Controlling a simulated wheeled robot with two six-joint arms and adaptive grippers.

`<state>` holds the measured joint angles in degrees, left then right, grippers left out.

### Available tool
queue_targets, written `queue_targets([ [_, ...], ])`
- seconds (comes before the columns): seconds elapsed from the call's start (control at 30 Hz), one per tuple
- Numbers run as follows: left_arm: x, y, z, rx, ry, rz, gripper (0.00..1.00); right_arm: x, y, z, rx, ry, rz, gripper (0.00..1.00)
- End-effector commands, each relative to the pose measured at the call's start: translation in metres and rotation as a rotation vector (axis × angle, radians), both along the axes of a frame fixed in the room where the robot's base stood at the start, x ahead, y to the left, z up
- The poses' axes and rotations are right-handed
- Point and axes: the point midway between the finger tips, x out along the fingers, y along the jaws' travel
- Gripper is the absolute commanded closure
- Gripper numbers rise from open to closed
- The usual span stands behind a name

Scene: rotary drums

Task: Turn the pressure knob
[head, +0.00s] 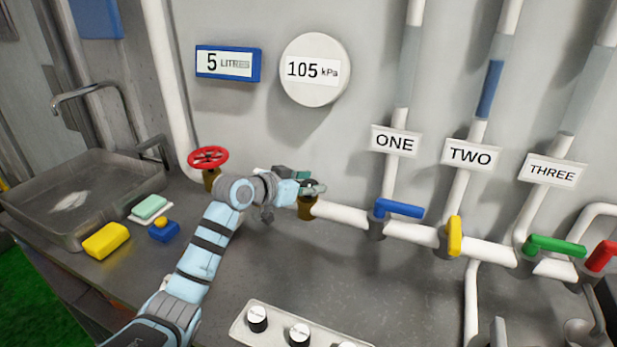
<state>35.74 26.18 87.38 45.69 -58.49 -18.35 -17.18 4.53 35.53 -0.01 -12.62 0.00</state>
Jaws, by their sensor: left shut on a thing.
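My left gripper (312,188) is at the top of a brass valve (307,207) on the white pipe, left of the blue lever. It is shut on the valve's handle, which the fingers mostly hide; a bit of teal shows there. I cannot tell from any label whether this is the pressure knob. The round white gauge (316,69) on the wall reads 105 kPa. A front panel (272,323) carries black knobs with white tops, such as this one (257,319); their lettering is too small to read. My right gripper is not in view.
A red handwheel (208,158) stands left of my gripper. Blue (399,208), yellow (454,236), green (556,246) and red (601,256) levers line the pipe to the right. The middle counter is clear.

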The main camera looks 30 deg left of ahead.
Motion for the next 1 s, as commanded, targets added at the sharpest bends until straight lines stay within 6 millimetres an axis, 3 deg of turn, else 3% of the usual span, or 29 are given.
queue_targets([
  [0.03,-0.001,-0.002,0.007,-0.002,0.007,0.023,0.90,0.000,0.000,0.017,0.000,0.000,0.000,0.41],
  [0.3,-0.001,-0.003,0.009,-0.005,0.010,0.249,0.90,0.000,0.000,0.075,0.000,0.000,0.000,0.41],
  [0.5,0.000,-0.004,0.006,-0.007,0.007,0.438,0.90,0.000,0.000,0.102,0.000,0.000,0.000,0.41],
  [0.77,0.001,-0.003,-0.001,-0.008,0.002,0.686,0.90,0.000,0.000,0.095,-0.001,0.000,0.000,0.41],
  [1.0,0.002,-0.003,-0.006,-0.010,-0.002,0.915,0.90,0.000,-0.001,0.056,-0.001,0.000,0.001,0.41],
])
